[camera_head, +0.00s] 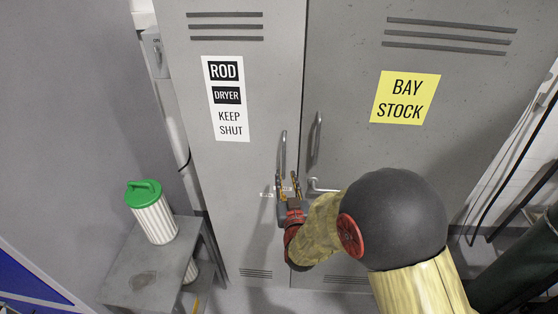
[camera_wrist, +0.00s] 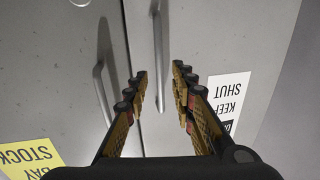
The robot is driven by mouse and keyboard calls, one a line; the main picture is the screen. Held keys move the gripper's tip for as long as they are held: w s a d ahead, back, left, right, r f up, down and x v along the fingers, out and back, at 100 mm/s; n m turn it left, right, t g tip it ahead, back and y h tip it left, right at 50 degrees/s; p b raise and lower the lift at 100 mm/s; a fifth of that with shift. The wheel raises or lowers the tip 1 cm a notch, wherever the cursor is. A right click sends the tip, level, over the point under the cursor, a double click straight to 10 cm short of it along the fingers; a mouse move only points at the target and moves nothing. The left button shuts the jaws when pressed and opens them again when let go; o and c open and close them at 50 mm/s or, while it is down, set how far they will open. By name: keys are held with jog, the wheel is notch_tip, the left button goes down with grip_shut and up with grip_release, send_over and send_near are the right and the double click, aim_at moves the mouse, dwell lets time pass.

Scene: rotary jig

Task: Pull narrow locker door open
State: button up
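The narrow locker door (camera_head: 228,178) is grey and looks closed. It carries a white "ROD DRYER KEEP SHUT" sign (camera_head: 227,98), which shows upside down in the wrist view (camera_wrist: 226,100). Its upright bar handle (camera_head: 283,150) is near its right edge. My gripper (camera_head: 286,183) is at the lower end of this handle in the head view. In the wrist view my gripper (camera_wrist: 160,73) is open, and the handle (camera_wrist: 159,50) appears between the two fingertips. I see no finger closed on it. I cannot tell how deep the handle sits between the fingers.
The wide "BAY STOCK" door (camera_head: 430,150) adjoins on the right. Its upright handle (camera_head: 316,136) is close to the narrow door's handle, with a small lever (camera_head: 323,187) below. A grey stand (camera_head: 140,262) with a green-lidded canister (camera_head: 153,212) stands at the left.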

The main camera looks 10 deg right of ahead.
aim_at(284, 163)
jog(key=w, duration=0.5)
jog(key=w+d, duration=0.1)
jog(key=w, duration=0.1)
jog(key=shift+w+r+p, duration=0.35)
jog(key=shift+w, duration=0.05)
jog(key=shift+c, duration=1.2)
jog(key=c, duration=0.4)
grip_shut()
